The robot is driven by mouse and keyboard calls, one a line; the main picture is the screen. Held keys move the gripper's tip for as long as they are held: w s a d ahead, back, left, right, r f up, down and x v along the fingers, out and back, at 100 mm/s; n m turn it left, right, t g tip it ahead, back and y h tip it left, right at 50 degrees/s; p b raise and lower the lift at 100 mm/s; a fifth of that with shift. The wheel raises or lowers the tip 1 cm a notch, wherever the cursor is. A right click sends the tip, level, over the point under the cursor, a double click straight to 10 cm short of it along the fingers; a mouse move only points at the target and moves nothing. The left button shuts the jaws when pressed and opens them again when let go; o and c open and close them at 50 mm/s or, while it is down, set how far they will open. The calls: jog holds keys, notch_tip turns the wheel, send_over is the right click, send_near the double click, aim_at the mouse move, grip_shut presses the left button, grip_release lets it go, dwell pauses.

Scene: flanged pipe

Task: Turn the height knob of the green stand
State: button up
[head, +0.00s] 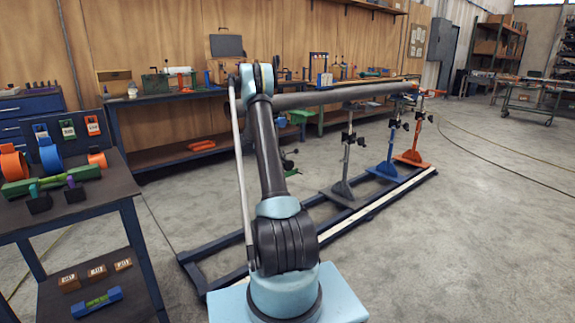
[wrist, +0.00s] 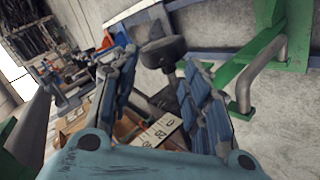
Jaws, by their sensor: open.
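The green stand (wrist: 275,58) shows at the right of the wrist view, with a bent grey handle or rod beside its green plate. A dark round knob (wrist: 163,51) lies just beyond and between the fingertips of my gripper (wrist: 158,68). My gripper is open, with a blue-padded finger on each side, and I see no contact with the knob. In the head view the green stand is mostly hidden behind my arm; only a bit of its green foot (head: 292,172) shows. My gripper is hidden there.
A long grey pipe (head: 340,94) rests over a floor rail frame (head: 395,196). Grey (head: 344,186), blue (head: 386,168) and orange (head: 412,156) stands line that frame. A dark table (head: 110,190) with coloured parts stands at the left. Open concrete floor lies at the right.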

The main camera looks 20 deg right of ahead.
jog(key=s+a+f+n+t+h, duration=0.2)
jog(key=a+n+h, duration=0.25)
jog(key=n, duration=0.75)
jog(key=s+a+f+n+t+h, duration=0.1)
jog(key=s+a+n+t+h, duration=0.3)
jog(key=n, duration=0.9)
jog(key=w+d, duration=0.2)
jog(key=d, duration=0.3)
jog(key=w+d+g+y, duration=0.1)
jog(key=w+d, duration=0.2)
jog(key=d, duration=0.2)
jog(key=w+d+g, duration=0.1)
jog(key=w+d, duration=0.1)
jog(key=d, duration=0.3)
jog(key=shift+w+f, duration=0.2)
grip_shut()
jog(key=shift+s+a, duration=0.1)
jog(key=shift+a, duration=0.35)
jog(key=shift+d+g+y, duration=0.25)
jog(key=shift+d+g, duration=0.05)
jog(key=shift+d, duration=0.25)
